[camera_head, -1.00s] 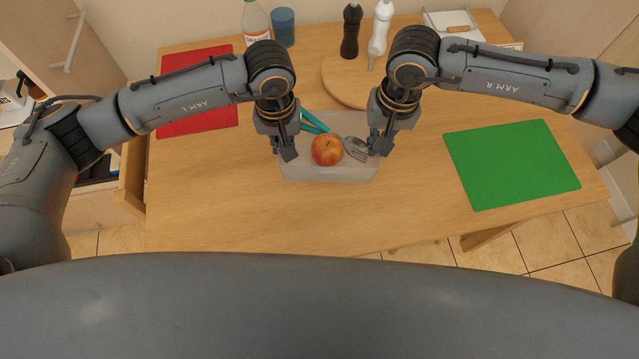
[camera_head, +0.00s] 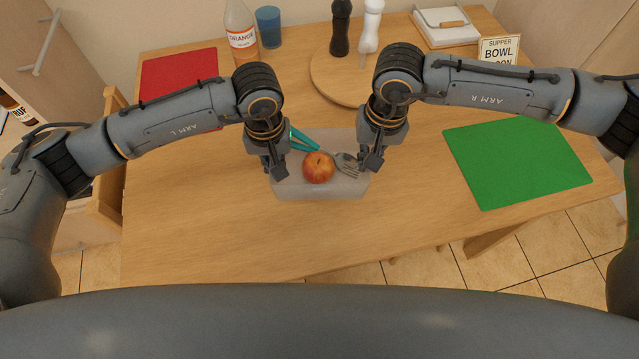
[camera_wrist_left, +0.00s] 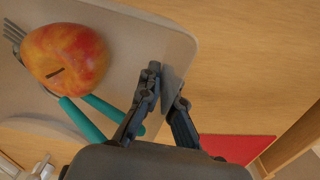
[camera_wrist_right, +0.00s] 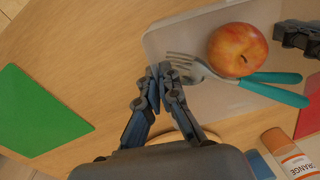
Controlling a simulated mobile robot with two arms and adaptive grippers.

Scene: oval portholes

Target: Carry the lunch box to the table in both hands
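The pale translucent lunch box (camera_head: 318,190) is over the middle of the wooden table (camera_head: 230,240). Whether the box's underside touches the table is not clear.
A red mat (camera_head: 180,75) lies at left and a green mat (camera_head: 515,165) at right. Behind stand an orange bottle (camera_head: 240,35), a blue cup (camera_head: 268,27), a round board (camera_head: 325,80) with two mills, and a sign (camera_head: 498,50). The table's front is clear.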

